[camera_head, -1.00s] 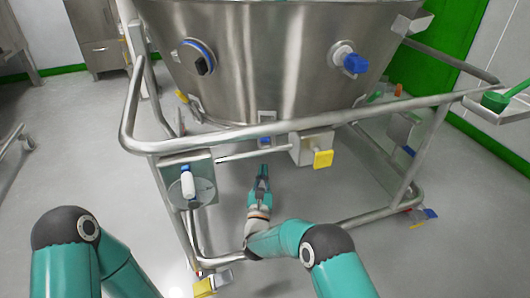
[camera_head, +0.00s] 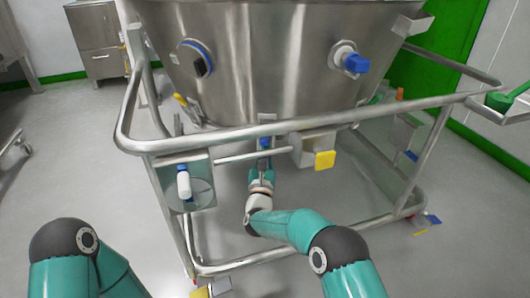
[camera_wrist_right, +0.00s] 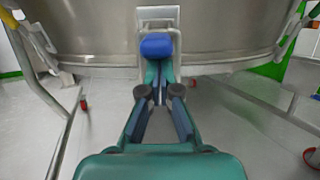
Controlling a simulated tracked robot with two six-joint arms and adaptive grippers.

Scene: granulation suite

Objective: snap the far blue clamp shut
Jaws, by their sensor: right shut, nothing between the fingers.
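The far blue clamp (camera_head: 265,143) is on the lower part of the steel vessel (camera_head: 275,75), behind the front rail. In the right wrist view its blue handle (camera_wrist_right: 156,45) stands out in front of a pale metal bracket. My right gripper (camera_head: 264,163) is shut and empty, reaching in below the rail with its tips close to the clamp. In the right wrist view the closed fingers (camera_wrist_right: 158,75) point at the clamp from just below the blue handle; I cannot tell whether they touch it. My left gripper is out of view; only my left arm shows.
A steel tube rail (camera_head: 290,127) crosses just above my right gripper. A box with a yellow flap (camera_head: 325,160) is to its right, and a panel with a white, blue-topped bottle (camera_head: 184,184) to its left. A blue-handled valve (camera_head: 355,63) is higher up. The floor under the frame is mostly clear.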

